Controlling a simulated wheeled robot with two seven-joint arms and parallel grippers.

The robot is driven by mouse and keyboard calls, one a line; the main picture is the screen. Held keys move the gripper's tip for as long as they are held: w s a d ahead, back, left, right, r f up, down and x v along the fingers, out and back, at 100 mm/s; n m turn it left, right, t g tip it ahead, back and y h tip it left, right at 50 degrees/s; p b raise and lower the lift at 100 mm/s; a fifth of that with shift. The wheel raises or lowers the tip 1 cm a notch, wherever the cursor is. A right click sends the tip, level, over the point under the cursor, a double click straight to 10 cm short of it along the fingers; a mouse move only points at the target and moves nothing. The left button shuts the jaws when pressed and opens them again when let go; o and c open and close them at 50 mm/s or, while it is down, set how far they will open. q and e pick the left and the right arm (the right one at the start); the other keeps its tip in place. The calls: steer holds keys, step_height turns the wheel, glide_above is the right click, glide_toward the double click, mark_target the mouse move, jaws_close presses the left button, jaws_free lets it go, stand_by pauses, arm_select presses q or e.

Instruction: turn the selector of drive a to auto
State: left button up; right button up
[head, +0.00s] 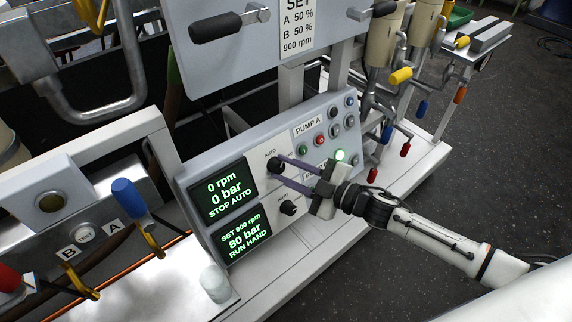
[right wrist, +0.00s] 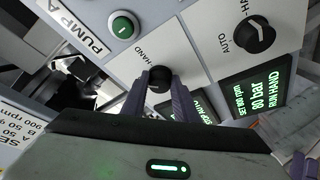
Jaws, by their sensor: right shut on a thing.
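The control panel (head: 315,112) has two black selector knobs beside two dark displays. The upper selector (right wrist: 160,74), in the row by the PUMP A label (head: 308,127), is between the fingers of my right gripper (head: 279,169). My right gripper (right wrist: 160,88) is shut on this knob. The upper display (head: 222,194) reads 0 rpm, 0 bar, STOP AUTO. The lower selector (head: 288,208) is free and also shows in the right wrist view (right wrist: 260,36). The lower display (head: 243,234) reads 80 bar, RUN HAND. The upper knob's pointer is hidden. My left gripper is not in view.
A white cylinder (head: 215,283) stands on the ledge below.

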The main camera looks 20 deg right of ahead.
steer(key=n+g+p, duration=0.1)
steer(key=n, duration=0.1)
steer(key=r+n+p, duration=0.1)
steer(key=n+p, duration=0.1)
steer(key=n, duration=0.1)
steer(key=shift+w+d+g, duration=0.1)
steer(key=shift+d+g, duration=0.05)
steer(key=shift+g, duration=0.25)
steer(key=shift+n+g+p, duration=0.3)
steer(key=shift+n+p, duration=0.8)
steer(key=shift+p, duration=0.1)
steer(key=shift+f+n+h+p, duration=0.1)
steer(key=shift+n+h+p, duration=0.2)
steer(key=shift+n+p, duration=0.45)
steer(key=shift+g, duration=0.3)
steer(key=o, duration=1.1)
steer(key=shift+c, duration=0.2)
